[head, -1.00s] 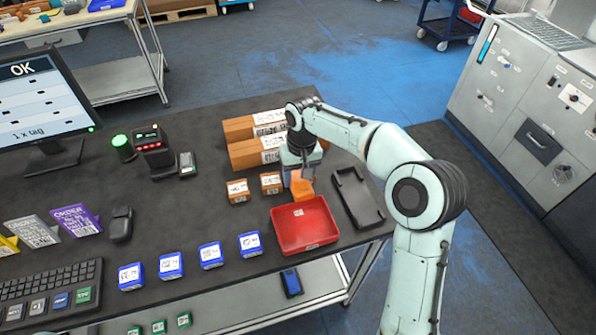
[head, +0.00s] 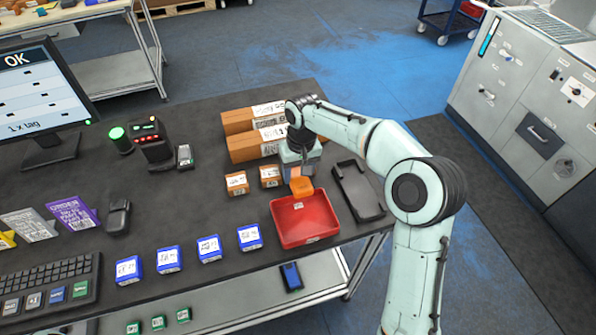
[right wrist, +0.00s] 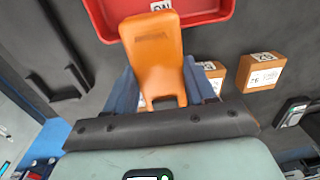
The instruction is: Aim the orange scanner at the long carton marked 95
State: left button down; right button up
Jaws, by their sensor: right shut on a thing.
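My right gripper (head: 298,172) is shut on the orange scanner (head: 301,187), which it holds above the table near the red tray's back edge. In the right wrist view the scanner (right wrist: 155,55) sits between the two blue fingers of the gripper (right wrist: 160,92). Two long brown cartons (head: 243,148) with white labels lie behind the gripper at the table's back; my arm hides part of them. I cannot read a 95 on either label. My left gripper is not in view.
A red tray (head: 283,240) and a black holder (head: 372,205) stand close to the gripper. Two small brown boxes (head: 237,183) lie left of it, and several blue boxes (head: 209,248) line the front. A monitor (head: 40,95) stands at left.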

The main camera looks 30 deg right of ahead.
dwell(0.6)
jog(key=shift+a+r+h, duration=0.15)
jog(key=shift+r+h, duration=0.05)
jog(key=shift+h, duration=0.1)
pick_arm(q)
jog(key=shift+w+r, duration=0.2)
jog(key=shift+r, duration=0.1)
pick_arm(e)
jog(key=shift+f, duration=0.1)
pick_arm(q)
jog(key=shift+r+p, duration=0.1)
jog(key=shift+p, duration=0.25)
dwell(0.6)
dwell(1.1)
